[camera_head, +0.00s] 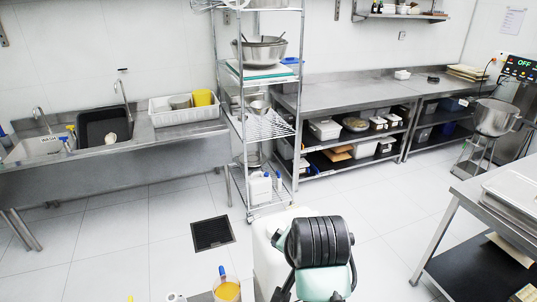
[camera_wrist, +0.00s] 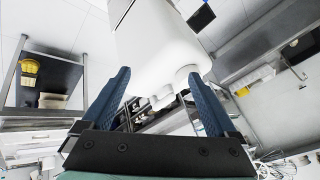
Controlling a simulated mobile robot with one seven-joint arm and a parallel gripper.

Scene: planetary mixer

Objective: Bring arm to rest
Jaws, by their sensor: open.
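My gripper (camera_wrist: 159,73) shows in the wrist view with its two blue fingers spread apart. Nothing is held between them. A white rounded body lies behind and between the fingers in that view; I cannot tell whether it touches them. In the head view my arm (camera_head: 320,250) is folded at the bottom centre, with black ribbed and pale green parts; the gripper's fingers cannot be made out there. The mixer (camera_head: 518,85) stands at the far right with a panel reading "OFF" (camera_head: 523,64). A metal bowl (camera_head: 494,116) sits on a stand beside it.
A wire shelf rack (camera_head: 267,126) stands at the back centre. A sink counter (camera_head: 180,133) is at left, a long steel counter (camera_head: 350,92) at back right. A steel table (camera_head: 470,190) is at near right. Open floor lies left and right.

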